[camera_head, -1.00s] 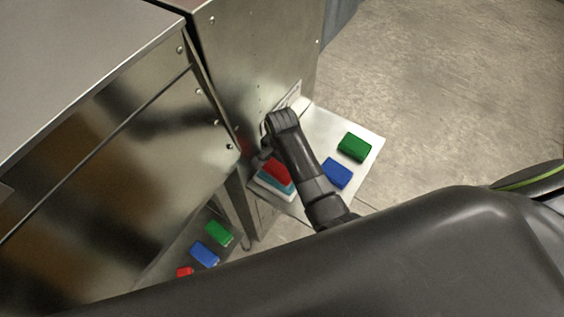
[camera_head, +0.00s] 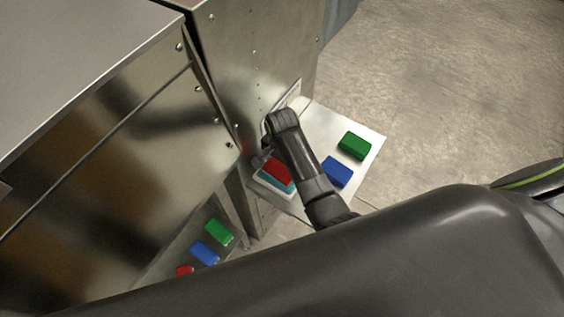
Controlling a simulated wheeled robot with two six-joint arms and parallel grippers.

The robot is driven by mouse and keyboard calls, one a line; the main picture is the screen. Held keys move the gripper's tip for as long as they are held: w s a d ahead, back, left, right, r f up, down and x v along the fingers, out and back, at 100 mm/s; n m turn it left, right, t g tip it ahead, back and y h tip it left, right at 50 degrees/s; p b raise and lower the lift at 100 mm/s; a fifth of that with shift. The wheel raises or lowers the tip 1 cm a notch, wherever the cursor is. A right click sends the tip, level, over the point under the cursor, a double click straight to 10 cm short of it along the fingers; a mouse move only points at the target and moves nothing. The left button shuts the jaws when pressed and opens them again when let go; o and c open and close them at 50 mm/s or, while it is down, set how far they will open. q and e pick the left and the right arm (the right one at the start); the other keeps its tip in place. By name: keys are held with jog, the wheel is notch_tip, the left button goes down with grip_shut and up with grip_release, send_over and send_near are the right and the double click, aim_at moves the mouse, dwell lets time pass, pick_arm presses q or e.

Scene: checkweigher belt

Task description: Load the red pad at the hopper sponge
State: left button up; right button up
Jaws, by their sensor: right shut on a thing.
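A red pad (camera_head: 278,171) is over a teal sponge in a white-rimmed tray (camera_head: 262,183), on the near left part of a pale steel shelf. I cannot tell whether the pad touches the sponge. My right gripper (camera_head: 261,161) is at the pad's upper left end and is shut on it. The fingertips are small and partly hidden by my wrist. My left gripper is not in view.
A blue block (camera_head: 337,172) and a green block (camera_head: 354,146) lie on the steel shelf (camera_head: 362,164), right of my arm. A lower shelf holds green (camera_head: 219,232), blue (camera_head: 205,252) and red (camera_head: 184,270) blocks. Steel cabinets stand behind and left.

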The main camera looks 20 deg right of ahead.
aim_at(282, 167)
jog(key=shift+r+p, duration=0.5)
jog(key=shift+r, duration=3)
